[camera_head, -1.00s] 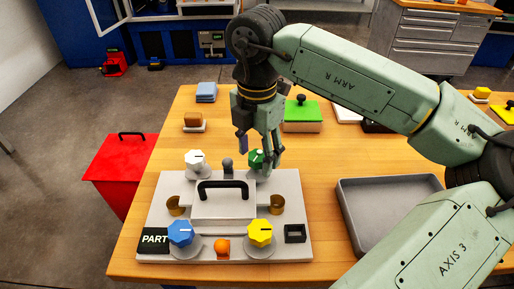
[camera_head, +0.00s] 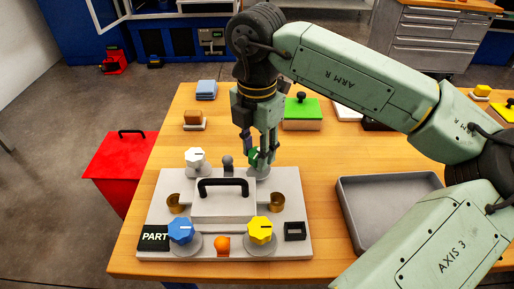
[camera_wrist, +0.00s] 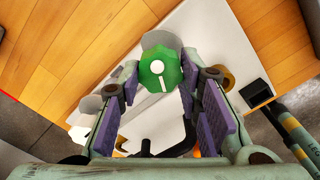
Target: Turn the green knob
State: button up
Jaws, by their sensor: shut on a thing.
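The green knob (camera_wrist: 160,70) shows in the wrist view between my gripper's two purple-padded fingers, with a white pointer mark on its top. In the head view the green knob (camera_head: 253,154) is mostly hidden behind the fingers, at the back right of the grey panel (camera_head: 158,213). My gripper (camera_head: 259,158) points down over it and is shut on it; the gripper (camera_wrist: 160,95) also fills the sides of the wrist view.
The panel also bears a white knob (camera_head: 195,156), a blue knob (camera_head: 181,230), a yellow knob (camera_head: 260,229) and a black handle (camera_head: 222,183). A grey tray (camera_head: 394,180) stands to the right. A red bin (camera_head: 118,168) stands at the left.

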jog(key=shift+f+b, duration=0.1)
jog(key=shift+b, duration=0.3)
jog(key=shift+n+b, duration=0.6)
jog(key=shift+n, duration=0.2)
jog(key=shift+n+b, duration=1.05)
jog(key=shift+n, duration=0.15)
jog(key=n+b, duration=0.2)
jog(key=n, duration=0.1)
jog(key=shift+n, duration=0.3)
jog(key=n+b, duration=0.1)
jog(key=n, duration=0.2)
jog(key=shift+n, duration=0.3)
jog(key=n+b, duration=0.1)
jog(key=n, duration=0.5)
jog(key=shift+d+n, duration=0.1)
jog(key=shift+n, duration=0.2)
jog(key=n, duration=0.5)
jog(key=shift+w+n+b, duration=0.1)
jog(key=shift+n+b, duration=0.2)
jog(key=shift+b, duration=0.05)
